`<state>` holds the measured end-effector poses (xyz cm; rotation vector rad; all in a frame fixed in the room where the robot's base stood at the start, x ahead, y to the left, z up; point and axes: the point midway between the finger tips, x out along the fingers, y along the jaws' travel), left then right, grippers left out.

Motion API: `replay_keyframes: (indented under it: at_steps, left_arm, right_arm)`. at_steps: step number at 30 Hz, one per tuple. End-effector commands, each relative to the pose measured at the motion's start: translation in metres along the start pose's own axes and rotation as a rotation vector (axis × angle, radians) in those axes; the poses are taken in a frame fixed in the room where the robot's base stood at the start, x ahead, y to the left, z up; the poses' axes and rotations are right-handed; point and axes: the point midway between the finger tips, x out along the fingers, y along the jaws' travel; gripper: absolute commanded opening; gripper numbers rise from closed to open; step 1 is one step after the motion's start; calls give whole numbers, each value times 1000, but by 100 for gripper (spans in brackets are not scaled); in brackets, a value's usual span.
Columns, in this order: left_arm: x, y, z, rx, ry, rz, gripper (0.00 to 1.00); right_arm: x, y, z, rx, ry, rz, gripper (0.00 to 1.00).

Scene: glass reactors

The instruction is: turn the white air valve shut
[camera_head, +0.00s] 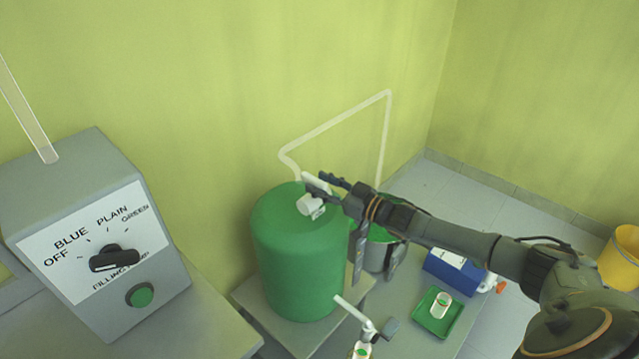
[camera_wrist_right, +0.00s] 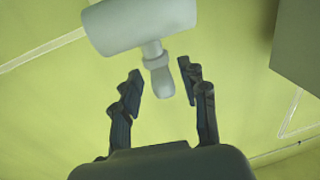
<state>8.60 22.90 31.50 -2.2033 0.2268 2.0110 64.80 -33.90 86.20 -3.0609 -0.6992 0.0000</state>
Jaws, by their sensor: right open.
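The white air valve (camera_head: 311,206) is at the top of the green tank (camera_head: 300,262) in the head view. In the right wrist view its white cylindrical body (camera_wrist_right: 140,24) fills the upper part, with a short stem and a small pale handle (camera_wrist_right: 162,83) pointing down. My right gripper (camera_head: 318,184) reaches in from the right over the tank top. In the right wrist view the open fingers (camera_wrist_right: 161,80) stand on either side of the handle, with visible gaps. The gripper partly hides the valve in the head view. My left gripper is not in view.
A grey control box (camera_head: 95,235) with a black selector knob stands at left. A white pipe (camera_head: 335,122) runs along the wall behind the tank. A grey-green vessel (camera_head: 376,255), a blue box (camera_head: 452,272), a green tray (camera_head: 438,312) and a yellow bucket (camera_head: 622,258) are at right.

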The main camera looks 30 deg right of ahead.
Motion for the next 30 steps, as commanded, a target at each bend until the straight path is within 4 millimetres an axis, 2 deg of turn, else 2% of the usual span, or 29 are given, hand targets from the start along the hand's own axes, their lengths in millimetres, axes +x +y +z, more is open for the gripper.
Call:
replay_keyframes:
  at_steps: [4, 12, 14, 19, 25, 30]
  left_arm:
    - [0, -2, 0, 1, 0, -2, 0]
    - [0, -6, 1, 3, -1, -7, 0]
    - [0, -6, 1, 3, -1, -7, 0]
    - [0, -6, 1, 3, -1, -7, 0]
    - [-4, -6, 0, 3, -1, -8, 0]
    - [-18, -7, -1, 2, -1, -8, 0]
  right_arm:
    - [8, 0, -1, -1, 0, 0, 43]
    - [8, 0, 0, -1, -1, 0, 43]
    - [8, 0, 0, -1, -1, 0, 33]
    - [8, 0, 0, -1, -1, 0, 0]
    - [9, -2, -1, 1, 1, 7, 0]
    - [11, -5, -5, 5, 7, 63, 0]
